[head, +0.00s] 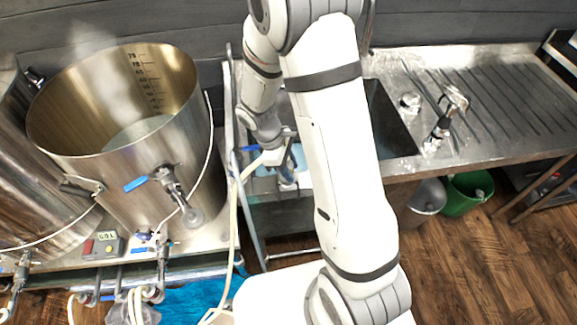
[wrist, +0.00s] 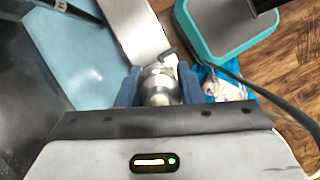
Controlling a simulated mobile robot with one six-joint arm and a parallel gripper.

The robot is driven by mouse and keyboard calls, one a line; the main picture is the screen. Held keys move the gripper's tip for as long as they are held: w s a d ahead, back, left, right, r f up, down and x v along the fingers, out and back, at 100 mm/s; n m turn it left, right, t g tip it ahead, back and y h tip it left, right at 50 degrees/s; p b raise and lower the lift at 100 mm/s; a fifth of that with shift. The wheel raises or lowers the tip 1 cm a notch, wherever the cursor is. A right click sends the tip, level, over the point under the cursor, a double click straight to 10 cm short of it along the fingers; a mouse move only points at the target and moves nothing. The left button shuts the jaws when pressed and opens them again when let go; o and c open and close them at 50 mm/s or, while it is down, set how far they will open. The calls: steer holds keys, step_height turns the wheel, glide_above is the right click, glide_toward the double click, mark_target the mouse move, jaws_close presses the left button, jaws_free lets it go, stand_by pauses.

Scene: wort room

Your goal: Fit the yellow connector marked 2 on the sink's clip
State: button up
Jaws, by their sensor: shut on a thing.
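My gripper (wrist: 158,88) has blue finger pads and is shut on a silver metal fitting (wrist: 159,84), seen end-on in the wrist view. No yellow colour or number 2 shows on the fitting. In the head view my gripper (head: 287,165) is partly hidden beside my arm, low between the big kettle and the sink. The sink (head: 388,118) is a dark basin in a steel counter, partly hidden behind my arm. I cannot make out its clip or a yellow connector marked 2.
A large steel kettle (head: 120,100) with a blue-handled valve stands at left. Pale hoses (head: 234,190) hang beside it. Grey and green (head: 467,193) buckets stand below.

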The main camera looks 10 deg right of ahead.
steer(key=shift+f+b, duration=0.3)
steer(key=shift+f, duration=0.15)
steer(key=o, duration=1.1)
steer(key=shift+o, duration=0.2)
steer(key=v, duration=0.6)
steer(key=shift+w+a+r+b, duration=0.1)
steer(key=shift+a+r+b, duration=0.05)
steer(key=shift+r+b, duration=0.15)
steer(key=s+d+r+m+t+y, duration=0.2)
steer(key=s+r+m, duration=0.4)
steer(key=s+r, duration=0.1)
steer(key=s+d+r+m+t+y, duration=0.2)
steer(key=s+r+m, duration=0.4)
steer(key=r, duration=0.3)
steer(key=shift+s+d+r+t, duration=0.35)
steer(key=shift+s+t, duration=0.3)
steer(key=shift+t, duration=0.05)
